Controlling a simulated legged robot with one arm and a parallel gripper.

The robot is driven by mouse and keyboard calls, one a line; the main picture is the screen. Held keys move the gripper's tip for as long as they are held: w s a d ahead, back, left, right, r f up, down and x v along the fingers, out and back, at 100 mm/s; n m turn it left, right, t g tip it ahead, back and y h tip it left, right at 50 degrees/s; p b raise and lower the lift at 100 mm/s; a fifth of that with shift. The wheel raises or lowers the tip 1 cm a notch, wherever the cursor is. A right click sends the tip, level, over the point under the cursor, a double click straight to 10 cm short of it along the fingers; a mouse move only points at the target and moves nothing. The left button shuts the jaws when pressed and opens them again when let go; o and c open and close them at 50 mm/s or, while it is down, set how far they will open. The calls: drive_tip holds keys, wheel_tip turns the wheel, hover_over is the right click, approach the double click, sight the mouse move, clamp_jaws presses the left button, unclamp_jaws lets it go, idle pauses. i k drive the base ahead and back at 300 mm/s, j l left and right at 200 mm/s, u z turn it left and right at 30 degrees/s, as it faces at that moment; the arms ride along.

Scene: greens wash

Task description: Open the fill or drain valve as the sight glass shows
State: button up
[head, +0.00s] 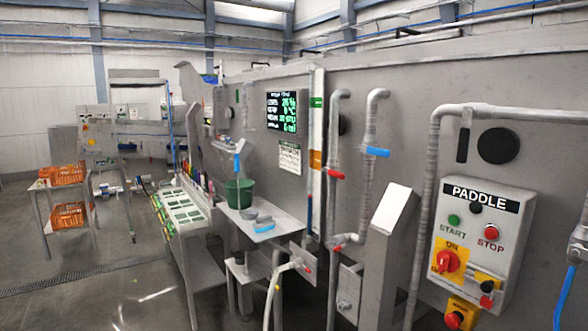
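A tall narrow vertical strip (318,130), which looks like the sight glass, runs up the grey tank wall. It carries a green mark near its top and an orange mark lower down; I cannot read a liquid level. Right of it stands a grey pipe with a red valve handle (335,174). The pipe beside that has a blue valve handle (376,152). Both handles lie roughly across their pipes. Another red handle (338,247) is low below them. Which is fill or drain cannot be read. My gripper is out of view.
A control box (484,232) marked PADDLE is at the right, beside a pipe. A lit screen (287,112) is on the tank wall. A green bucket (239,193) stands on a side shelf. Orange crates (67,174) are at the far left. Floor at lower left is clear.

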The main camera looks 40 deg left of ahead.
sight(332, 173)
drive_tip(key=u, duration=1.45)
drive_tip(key=i+l, duration=0.35)
drive_tip(key=i+u, duration=0.05)
drive_tip(key=i, duration=0.05)
